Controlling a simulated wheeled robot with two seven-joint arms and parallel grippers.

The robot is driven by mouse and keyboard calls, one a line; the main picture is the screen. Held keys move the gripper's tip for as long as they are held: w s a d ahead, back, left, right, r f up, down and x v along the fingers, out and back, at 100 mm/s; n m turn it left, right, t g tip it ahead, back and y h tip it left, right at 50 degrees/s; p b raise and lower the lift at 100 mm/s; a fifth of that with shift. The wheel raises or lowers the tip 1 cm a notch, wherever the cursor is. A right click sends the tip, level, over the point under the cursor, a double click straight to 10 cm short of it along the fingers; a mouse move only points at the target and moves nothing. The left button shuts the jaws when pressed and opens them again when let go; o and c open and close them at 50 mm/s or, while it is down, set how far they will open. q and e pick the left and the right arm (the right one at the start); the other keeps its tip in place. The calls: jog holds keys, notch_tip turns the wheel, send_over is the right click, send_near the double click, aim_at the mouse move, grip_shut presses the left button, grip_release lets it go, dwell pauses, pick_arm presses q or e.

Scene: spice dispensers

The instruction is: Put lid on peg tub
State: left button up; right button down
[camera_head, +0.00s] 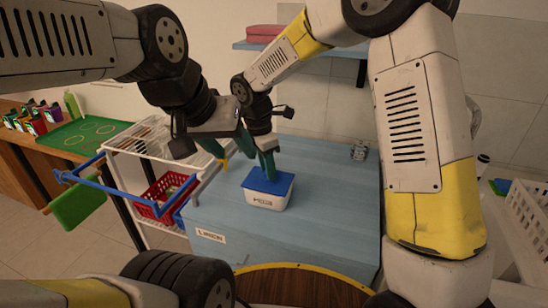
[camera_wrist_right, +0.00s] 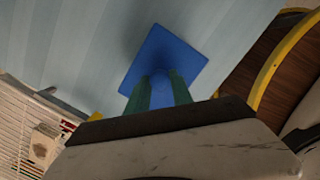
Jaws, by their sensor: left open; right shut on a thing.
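The white peg tub (camera_head: 265,202) stands upright on the blue table, with "PEGS" on its front. The flat blue square lid (camera_head: 268,183) lies over its top, roughly lined up with the rim; I cannot tell if it is fully seated. My right gripper (camera_head: 268,167) is shut on the lid's blue handle. In the right wrist view, the lid (camera_wrist_right: 162,62) spreads beyond the green fingers (camera_wrist_right: 158,92) and the tub is hidden. My left gripper (camera_head: 221,152) is open, left of and above the tub, touching neither tub nor lid.
A small yellow item (camera_head: 225,164) shows near the left gripper. A red basket (camera_head: 166,193) sits in a white rack at left. A round brown surface (camera_head: 300,288) with a yellow edge is in front. A blue shelf (camera_head: 300,47) hangs behind.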

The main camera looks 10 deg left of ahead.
aim_at(264, 173)
jog(key=c, duration=1)
grip_release()
jog(key=shift+c, duration=0.2)
jog(key=r, duration=0.5)
jog(key=a+r, duration=0.1)
jog(key=r, duration=0.1)
jog(key=shift+s+r, duration=0.3)
jog(key=shift+r, duration=0.05)
